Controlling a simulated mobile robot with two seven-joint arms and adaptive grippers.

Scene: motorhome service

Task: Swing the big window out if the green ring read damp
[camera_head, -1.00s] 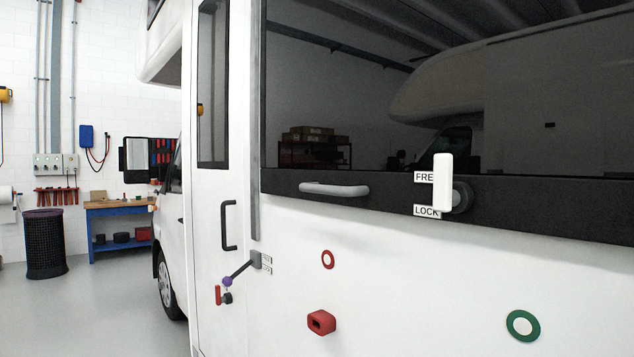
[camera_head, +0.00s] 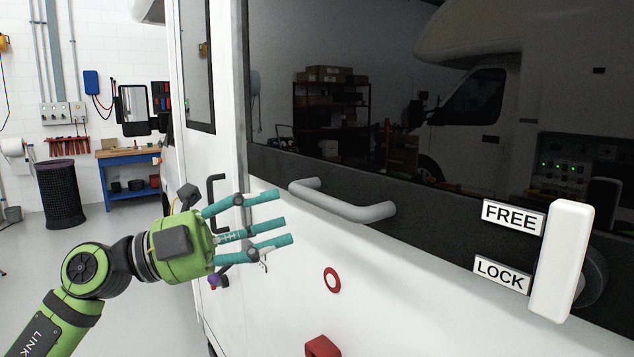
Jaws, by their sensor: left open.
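The big window (camera_head: 400,110) is a dark pane in the motorhome's white side, and it looks closed. A grey bar handle (camera_head: 340,203) is on its dark lower rail. A white lever (camera_head: 561,260) stands upright beside the FREE (camera_head: 513,217) and LOCK (camera_head: 502,275) labels, its round pivot partly hidden behind it. My left gripper (camera_head: 285,217) is open and empty, its teal fingers pointing right towards the bar handle's left end; I cannot tell the gap in depth. The green ring is out of view now. My right gripper is not in view.
A red ring (camera_head: 332,280) and a red block (camera_head: 322,346) are on the white wall below the window. The door's black handle (camera_head: 212,190) is partly behind my gripper. A bin (camera_head: 61,194) and a blue workbench (camera_head: 130,180) stand at the far left, with clear floor before them.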

